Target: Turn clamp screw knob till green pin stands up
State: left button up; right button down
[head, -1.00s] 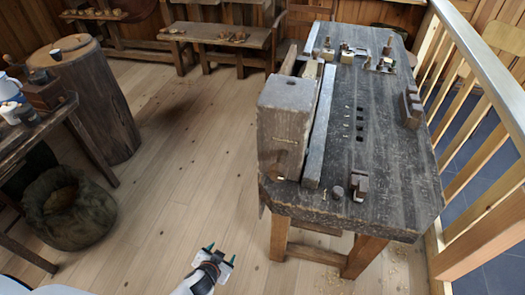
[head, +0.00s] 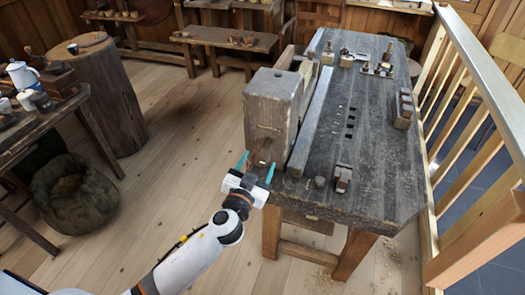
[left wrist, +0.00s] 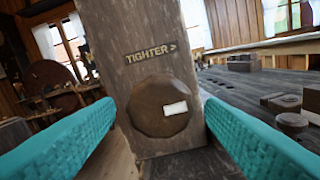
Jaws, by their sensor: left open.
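The clamp screw knob (left wrist: 150,104) is a dark brown, many-sided disc with a pale rectangular mark right of its middle. It sits on the front face of the grey wooden vise block (head: 272,97), below a label (left wrist: 150,53) reading "TIGHTER >". The knob also shows in the head view (head: 263,149), at the near end of the block. My left gripper (head: 256,165) is open, its teal fingers on either side of the knob. In the left wrist view gaps show between the knob and both fingers. I cannot make out a green pin. My right gripper is out of view.
The workbench (head: 375,160) carries a small block (head: 342,178), a short peg (head: 320,182) and brass-coloured pieces at its back. A railing (head: 480,75) runs along the right. A sack (head: 75,187) and a side table stand left; the floor between is clear.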

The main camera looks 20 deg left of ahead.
aim_at(262, 155)
pick_arm(q)
jog(key=shift+w+d, duration=0.1)
jog(key=shift+w, duration=2.2)
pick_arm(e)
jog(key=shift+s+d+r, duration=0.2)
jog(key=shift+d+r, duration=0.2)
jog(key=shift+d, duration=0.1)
pick_arm(q)
jog(key=c, duration=1)
jog(key=shift+f, duration=0.1)
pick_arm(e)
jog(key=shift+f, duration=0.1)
